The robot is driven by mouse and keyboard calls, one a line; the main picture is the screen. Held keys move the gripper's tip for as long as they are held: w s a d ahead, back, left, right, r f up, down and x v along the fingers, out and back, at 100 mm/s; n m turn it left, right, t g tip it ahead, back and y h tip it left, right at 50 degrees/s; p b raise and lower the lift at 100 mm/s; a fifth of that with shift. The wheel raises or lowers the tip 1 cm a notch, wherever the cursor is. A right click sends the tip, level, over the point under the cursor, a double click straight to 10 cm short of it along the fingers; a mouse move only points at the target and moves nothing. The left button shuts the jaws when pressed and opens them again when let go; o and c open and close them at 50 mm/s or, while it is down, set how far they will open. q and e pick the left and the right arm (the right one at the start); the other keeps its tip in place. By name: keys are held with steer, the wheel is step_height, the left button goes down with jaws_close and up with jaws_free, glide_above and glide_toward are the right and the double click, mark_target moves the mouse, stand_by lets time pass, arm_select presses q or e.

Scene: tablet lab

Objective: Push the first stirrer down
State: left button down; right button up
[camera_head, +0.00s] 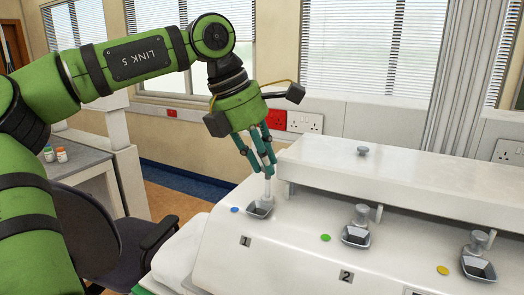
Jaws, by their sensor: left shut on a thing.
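A white tablet machine (300,250) fills the lower right, with numbered stations 1 and 2 and another to their right. My left gripper (267,172) points down over station 1, its teal fingers shut on the first stirrer (268,189). Only the lower part of that stirrer shows, upright just above the small grey cup (260,209) of station 1. The fingers hide its top. The second stirrer (361,213) and third stirrer (479,239) stand at their own cups, untouched. My right gripper is not in view.
A raised white housing (400,180) with a knob (363,150) runs behind the stations, close to the right of my left gripper. Blue (235,210), green (325,238) and yellow (443,270) discs mark the stations. A dark chair (110,235) stands at the lower left.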

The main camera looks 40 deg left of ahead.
arm_select(q)
step_height(320, 180, down, 4)
steer(key=shift+f+b, duration=0.25)
steer(key=shift+b, duration=0.75)
steer(key=shift+s, duration=0.1)
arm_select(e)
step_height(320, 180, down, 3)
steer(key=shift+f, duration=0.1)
arm_select(q)
steer(key=c, duration=1.1)
jaws_free()
steer(key=shift+w, duration=0.2)
steer(key=shift+r, duration=0.15)
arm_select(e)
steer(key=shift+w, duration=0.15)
arm_select(q)
steer(key=shift+v, duration=3.9)
